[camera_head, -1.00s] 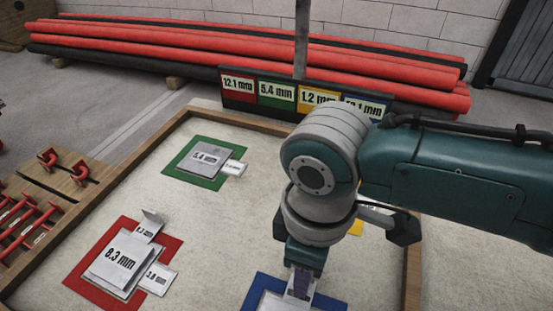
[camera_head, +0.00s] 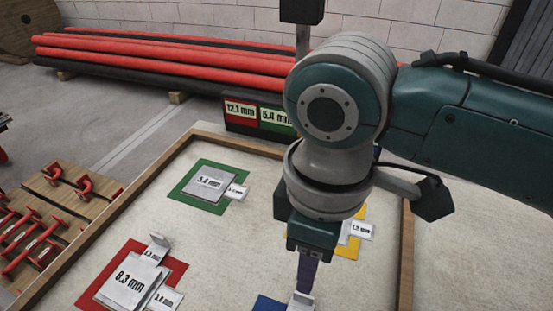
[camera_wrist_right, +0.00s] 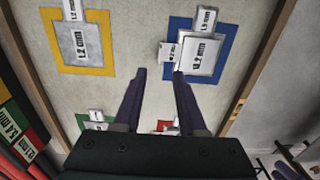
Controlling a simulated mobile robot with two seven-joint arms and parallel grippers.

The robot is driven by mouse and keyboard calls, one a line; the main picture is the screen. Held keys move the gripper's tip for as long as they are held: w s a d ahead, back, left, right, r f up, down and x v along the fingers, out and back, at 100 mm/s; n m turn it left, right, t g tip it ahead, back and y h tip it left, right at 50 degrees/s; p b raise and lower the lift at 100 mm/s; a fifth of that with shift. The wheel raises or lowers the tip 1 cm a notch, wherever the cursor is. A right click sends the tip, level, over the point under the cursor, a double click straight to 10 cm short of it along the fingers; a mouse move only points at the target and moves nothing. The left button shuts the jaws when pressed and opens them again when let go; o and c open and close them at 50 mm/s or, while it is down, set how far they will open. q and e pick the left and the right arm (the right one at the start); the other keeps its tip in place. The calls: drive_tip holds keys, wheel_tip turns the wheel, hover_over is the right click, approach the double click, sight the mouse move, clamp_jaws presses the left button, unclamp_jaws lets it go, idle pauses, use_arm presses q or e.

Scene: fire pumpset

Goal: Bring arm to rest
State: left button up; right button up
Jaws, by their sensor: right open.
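My right arm comes in from the right in the head view. Its gripper (camera_head: 304,284) points down above the tray, near the blue square (camera_head: 268,304). In the right wrist view the two dark fingers (camera_wrist_right: 159,78) are apart with nothing between them. Beyond their tips lies a metal plate (camera_wrist_right: 199,54) on the blue square (camera_wrist_right: 222,34), with small labelled pieces beside it. The fingers appear clear of these pieces, though the exact gap is hard to tell. My left gripper is not in view.
A wood-edged tray (camera_head: 150,187) holds a green square (camera_head: 184,193), a red square (camera_head: 172,272) and a yellow square (camera_head: 347,247), with labelled plates. A size sign (camera_head: 240,110) stands at its back edge. Red pipes (camera_head: 180,58) lie behind, and red-handled parts (camera_head: 82,186) lie left.

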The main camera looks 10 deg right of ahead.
drive_tip(key=s+a+r+m+t+y+p, duration=0.2)
drive_tip(key=s+a+r+m+y+p, duration=0.15)
drive_tip(key=s+r+p, duration=0.5)
drive_tip(key=s+d+r+m+t+h+p, duration=0.3)
drive_tip(key=d+r+m+p, duration=0.4)
drive_tip(key=d+r, duration=0.6)
wheel_tip(320, 180, up, 35)
drive_tip(key=n+g+p, duration=0.1)
drive_tip(key=p, duration=3.6)
drive_tip(key=shift+s+r, duration=0.2)
drive_tip(key=shift+s, duration=0.2)
drive_tip(key=shift+a, duration=0.1)
